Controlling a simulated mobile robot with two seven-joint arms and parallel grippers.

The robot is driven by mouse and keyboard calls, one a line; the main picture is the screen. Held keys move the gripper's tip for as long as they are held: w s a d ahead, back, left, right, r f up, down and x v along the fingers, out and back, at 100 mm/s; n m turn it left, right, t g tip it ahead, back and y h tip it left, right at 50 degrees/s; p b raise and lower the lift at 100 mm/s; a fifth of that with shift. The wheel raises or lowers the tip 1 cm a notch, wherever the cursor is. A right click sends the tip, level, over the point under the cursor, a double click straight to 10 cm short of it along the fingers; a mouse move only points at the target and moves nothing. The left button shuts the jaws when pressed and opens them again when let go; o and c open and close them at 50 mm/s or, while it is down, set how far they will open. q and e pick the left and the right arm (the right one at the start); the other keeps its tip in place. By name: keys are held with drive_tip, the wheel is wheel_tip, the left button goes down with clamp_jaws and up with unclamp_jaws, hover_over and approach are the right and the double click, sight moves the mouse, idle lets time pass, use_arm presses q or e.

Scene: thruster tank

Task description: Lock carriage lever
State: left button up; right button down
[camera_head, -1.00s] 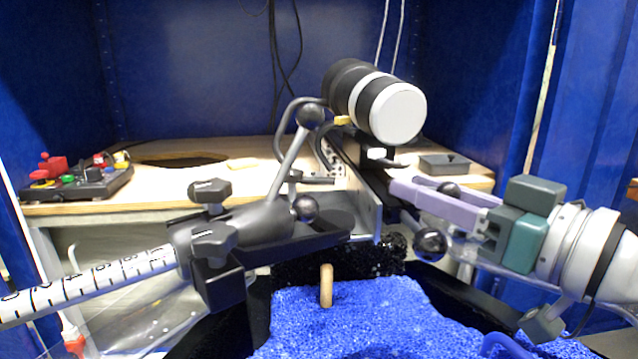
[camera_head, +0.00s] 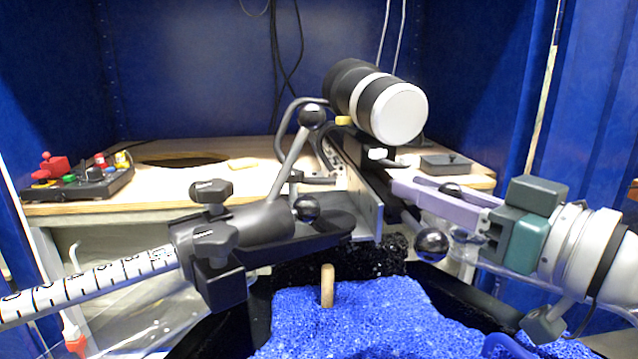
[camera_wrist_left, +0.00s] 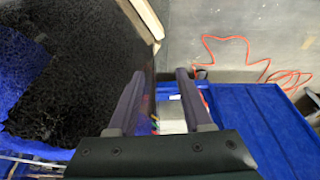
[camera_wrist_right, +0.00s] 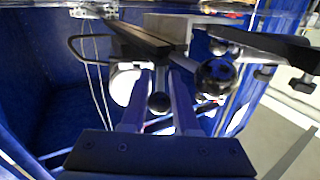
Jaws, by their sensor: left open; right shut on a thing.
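The carriage is a dark rail assembly (camera_head: 366,203) in the middle of the head view. Several levers with black ball knobs stick out from it. My right gripper (camera_head: 450,195) comes in from the right, its purple fingers shut around a small black ball knob (camera_head: 451,189). In the right wrist view that knob (camera_wrist_right: 159,102) sits between the fingers. A larger ball knob (camera_head: 431,244) hangs just below the fingers, apart from them. My left gripper (camera_wrist_left: 160,75) shows only in the left wrist view, open and empty, its fingers wide apart.
A black and white cylinder (camera_head: 390,105) sits atop the rail. A clamp with black knobs holds a marked white tube (camera_head: 90,290) at left. Blue foam (camera_head: 370,310) with a wooden peg (camera_head: 327,286) lies in front. A control box (camera_head: 80,183) stands on the wooden table.

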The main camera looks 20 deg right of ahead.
idle(0.5)
drive_tip(key=shift+r+p, duration=0.1)
drive_tip(key=shift+p, duration=0.25)
drive_tip(key=shift+a+m+h+p, duration=0.35)
drive_tip(key=shift+m+h+p, duration=0.6)
drive_tip(key=shift+h+p, duration=0.65)
drive_tip(key=shift+a+m+h+p, duration=0.3)
drive_tip(key=shift+m+h+p, duration=0.7)
drive_tip(key=shift+h+p, duration=0.55)
drive_tip(key=shift+a+m+h+p, duration=0.35)
drive_tip(key=shift+m+h+p, duration=0.6)
drive_tip(key=shift+h+p, duration=0.6)
drive_tip(key=c, duration=0.8)
unclamp_jaws()
drive_tip(key=shift+o, duration=0.2)
